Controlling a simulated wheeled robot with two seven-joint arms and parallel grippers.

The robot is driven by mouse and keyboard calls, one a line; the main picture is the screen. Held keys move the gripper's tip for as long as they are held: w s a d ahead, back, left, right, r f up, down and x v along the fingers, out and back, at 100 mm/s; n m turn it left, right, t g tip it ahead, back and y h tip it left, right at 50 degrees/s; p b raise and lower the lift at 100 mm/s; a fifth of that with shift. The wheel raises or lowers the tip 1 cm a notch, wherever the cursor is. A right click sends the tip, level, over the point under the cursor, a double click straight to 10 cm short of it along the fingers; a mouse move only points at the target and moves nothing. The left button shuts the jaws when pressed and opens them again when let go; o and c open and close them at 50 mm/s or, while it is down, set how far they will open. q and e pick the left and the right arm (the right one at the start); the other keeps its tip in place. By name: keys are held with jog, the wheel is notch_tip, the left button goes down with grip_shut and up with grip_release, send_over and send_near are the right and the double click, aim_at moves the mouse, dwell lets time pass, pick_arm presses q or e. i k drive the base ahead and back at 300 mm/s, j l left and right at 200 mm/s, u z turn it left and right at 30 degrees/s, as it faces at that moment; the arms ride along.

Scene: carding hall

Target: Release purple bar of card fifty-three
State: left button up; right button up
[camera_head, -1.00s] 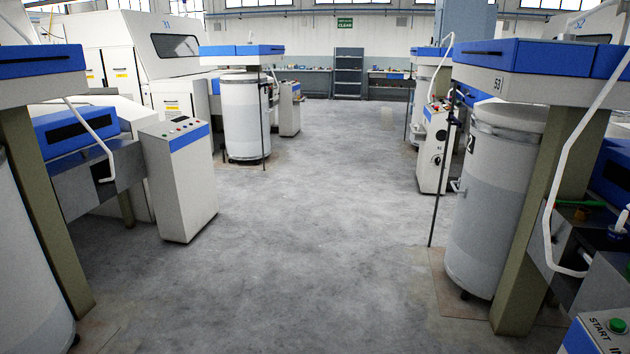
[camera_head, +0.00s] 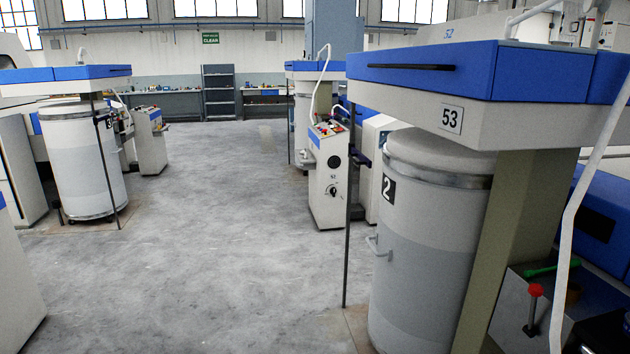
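Card fifty-three (camera_head: 452,119) stands at the right, with its number plate under a blue top cover. A grey can (camera_head: 430,230) marked 2 stands beneath its head. A thin dark upright rod (camera_head: 347,240) stands just left of the can. Neither of my grippers is in view.
A control cabinet (camera_head: 328,178) stands behind the rod. Another can (camera_head: 82,165) stands under a machine at the left. A red knob (camera_head: 535,290) and a green handle (camera_head: 550,268) are at lower right. The grey floor aisle (camera_head: 210,240) is clear.

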aim_at(353, 152)
jog(key=i+l+z, duration=0.1)
jog(key=i, duration=0.3)
jog(key=i+l+z, duration=0.1)
jog(key=i+l, duration=0.2)
jog(key=i+j, duration=0.4)
jog(key=i+j+z, duration=0.1)
jog(key=i+j, duration=0.3)
jog(key=j, duration=0.15)
jog(key=i+j, duration=0.4)
jog(key=i+j+z, duration=0.1)
jog(key=i+j, duration=0.25)
jog(key=j, duration=0.25)
jog(key=i+j, duration=0.4)
jog(key=j+z, duration=0.05)
jog(key=j, duration=0.05)
